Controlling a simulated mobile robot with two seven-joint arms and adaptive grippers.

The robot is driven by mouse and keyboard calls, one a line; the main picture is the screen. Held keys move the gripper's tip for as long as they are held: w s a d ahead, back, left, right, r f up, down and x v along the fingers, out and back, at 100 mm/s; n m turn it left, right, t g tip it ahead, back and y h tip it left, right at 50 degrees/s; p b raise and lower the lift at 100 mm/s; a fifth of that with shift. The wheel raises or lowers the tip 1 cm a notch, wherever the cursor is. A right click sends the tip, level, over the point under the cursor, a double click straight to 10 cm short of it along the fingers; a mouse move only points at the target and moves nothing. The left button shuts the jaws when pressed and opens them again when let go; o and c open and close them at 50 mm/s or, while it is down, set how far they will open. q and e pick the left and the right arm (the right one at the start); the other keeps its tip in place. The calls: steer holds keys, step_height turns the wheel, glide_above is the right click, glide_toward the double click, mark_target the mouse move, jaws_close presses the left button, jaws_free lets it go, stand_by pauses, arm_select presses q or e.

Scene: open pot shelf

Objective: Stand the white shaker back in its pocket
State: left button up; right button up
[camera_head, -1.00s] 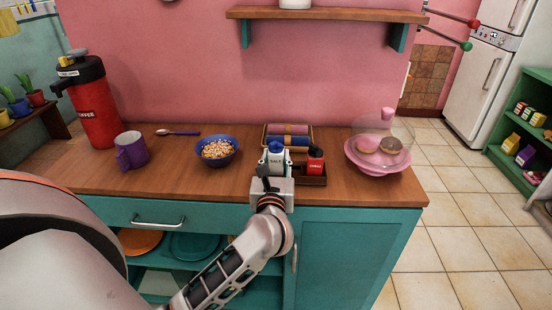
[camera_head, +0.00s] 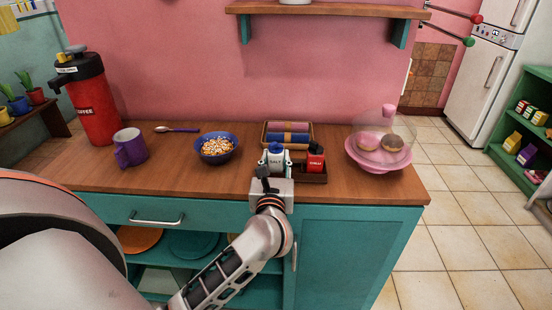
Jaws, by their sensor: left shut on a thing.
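The white shaker (camera_head: 276,160), labelled SALT with a blue top, is upright at the left side of a small dark wooden caddy (camera_head: 313,178). My left gripper (camera_head: 274,167) is shut on it from the front. The gripper hides the shaker's base and the caddy's left part, so I cannot tell whether the shaker rests on the pocket's floor. A red shaker (camera_head: 315,160) with a black top stands in the caddy's right part. My right gripper is not in view.
A tray of rolled cloths (camera_head: 288,133) lies right behind the caddy. A blue bowl (camera_head: 216,148), purple mug (camera_head: 130,148), spoon (camera_head: 177,129) and red coffee dispenser (camera_head: 93,100) are to the left. A pink stand (camera_head: 378,160) with a clear dome is to the right.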

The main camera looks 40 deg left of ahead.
arm_select(q)
steer(key=o, duration=1.3)
steer(key=v, duration=1.2)
